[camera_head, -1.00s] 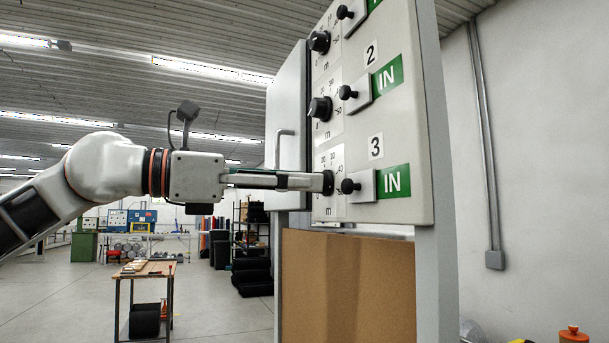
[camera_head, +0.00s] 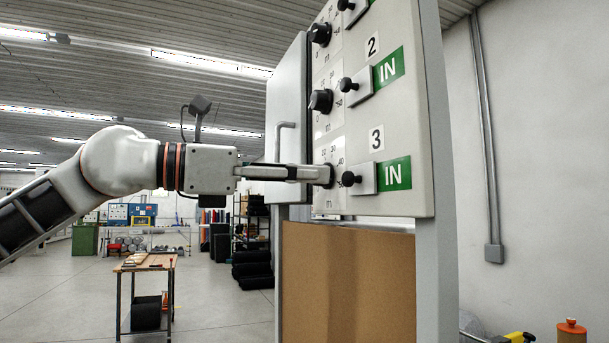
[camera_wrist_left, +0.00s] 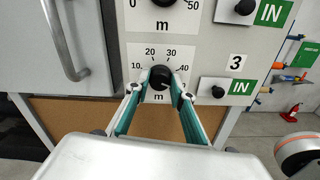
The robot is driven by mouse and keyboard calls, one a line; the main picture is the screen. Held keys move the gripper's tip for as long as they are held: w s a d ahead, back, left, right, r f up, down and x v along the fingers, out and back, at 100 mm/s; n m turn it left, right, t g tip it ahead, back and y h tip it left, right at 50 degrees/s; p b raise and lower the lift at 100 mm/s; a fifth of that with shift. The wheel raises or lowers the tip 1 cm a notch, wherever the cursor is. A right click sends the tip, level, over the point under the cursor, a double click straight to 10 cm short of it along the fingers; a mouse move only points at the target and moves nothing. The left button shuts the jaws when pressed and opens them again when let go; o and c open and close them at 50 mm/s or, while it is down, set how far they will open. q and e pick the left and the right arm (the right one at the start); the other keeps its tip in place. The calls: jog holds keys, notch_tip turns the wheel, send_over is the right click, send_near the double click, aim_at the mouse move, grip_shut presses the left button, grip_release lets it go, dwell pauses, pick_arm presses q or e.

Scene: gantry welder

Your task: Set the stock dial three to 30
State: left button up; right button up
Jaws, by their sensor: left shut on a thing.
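Dial three is a round black knob (camera_wrist_left: 160,77) on a white scale plate (camera_wrist_left: 148,54) marked 10, 20, 30 and 40 with an "m" below. My left gripper (camera_wrist_left: 160,84) has its two fingers closed around the knob, one on each side. In the head view the left gripper (camera_head: 322,174) reaches the panel (camera_head: 405,120) from the left, and its fingertips cover most of dial three. The number 3 label (camera_head: 376,139) and a green IN sign (camera_head: 394,174) are to its right. The knob's pointer direction is too small to tell. My right gripper is not in view.
A small black knob on a plate (camera_head: 351,179) sits close to the right of the fingertips. Dial two (camera_head: 321,101) is above. A cabinet door handle (camera_head: 281,140) stands out left of the dials. A wooden table (camera_head: 150,262) stands far behind; open floor lies between.

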pick_arm(q)
jog(key=n+b, duration=0.5)
jog(key=n, duration=1.2)
jog(key=shift+w, duration=0.1)
jog(key=shift+n, duration=0.3)
dwell(0.4)
jog(key=o, duration=1.1)
jog(key=v, duration=1.2)
jog(key=shift+f, duration=0.15)
